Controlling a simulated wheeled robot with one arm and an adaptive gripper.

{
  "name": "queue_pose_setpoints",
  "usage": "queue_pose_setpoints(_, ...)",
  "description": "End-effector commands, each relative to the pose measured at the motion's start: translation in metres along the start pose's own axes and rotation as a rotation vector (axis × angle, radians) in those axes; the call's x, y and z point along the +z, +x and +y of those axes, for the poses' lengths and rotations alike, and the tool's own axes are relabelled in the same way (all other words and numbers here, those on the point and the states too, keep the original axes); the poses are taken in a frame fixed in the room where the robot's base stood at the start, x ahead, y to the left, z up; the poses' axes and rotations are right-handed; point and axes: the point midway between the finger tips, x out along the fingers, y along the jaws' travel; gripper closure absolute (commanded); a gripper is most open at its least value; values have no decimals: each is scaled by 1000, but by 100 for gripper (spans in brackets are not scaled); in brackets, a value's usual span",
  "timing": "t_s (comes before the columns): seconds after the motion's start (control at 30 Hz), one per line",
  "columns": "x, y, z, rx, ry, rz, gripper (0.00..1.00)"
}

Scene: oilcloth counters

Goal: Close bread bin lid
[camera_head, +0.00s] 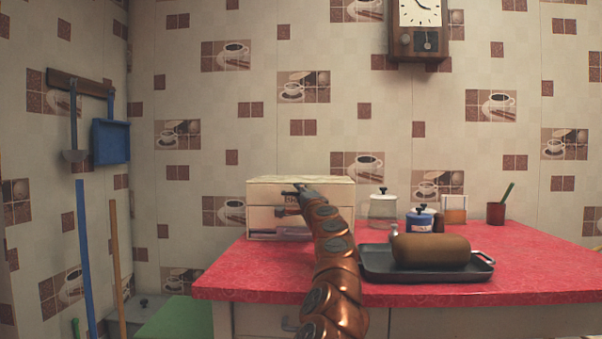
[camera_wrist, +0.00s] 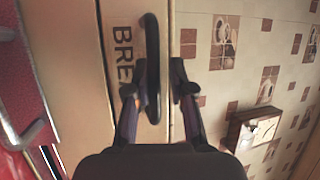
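The cream bread bin (camera_head: 252,222) stands on the red counter in the head view, left of the tray. A strip below its front panel shows something purplish; how far the lid is open is hard to tell. In the wrist view, turned sideways, the bin's front panel (camera_wrist: 120,75) bears the letters "BRE" and a black handle (camera_wrist: 152,62). My gripper (camera_wrist: 156,92) is open at the panel, its fingers either side of the handle's line. I cannot tell whether they touch it. In the head view my gripper (camera_head: 296,190) overlaps the bin front and my arm hides its right part.
A black tray (camera_head: 385,274) with a brown loaf (camera_head: 431,250) lies right of my arm on the red counter (camera_head: 535,270). Behind it stand a glass jar (camera_head: 383,207), a blue jar (camera_head: 419,222) and a brown cup (camera_head: 496,214). The right end of the counter is clear.

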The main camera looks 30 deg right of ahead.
Motion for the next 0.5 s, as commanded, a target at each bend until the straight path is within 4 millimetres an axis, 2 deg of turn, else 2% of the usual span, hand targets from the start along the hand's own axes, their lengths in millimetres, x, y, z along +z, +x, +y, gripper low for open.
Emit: queue_pose_setpoints(0.5, -6, 8, -35, 0, -4, 1, 78)
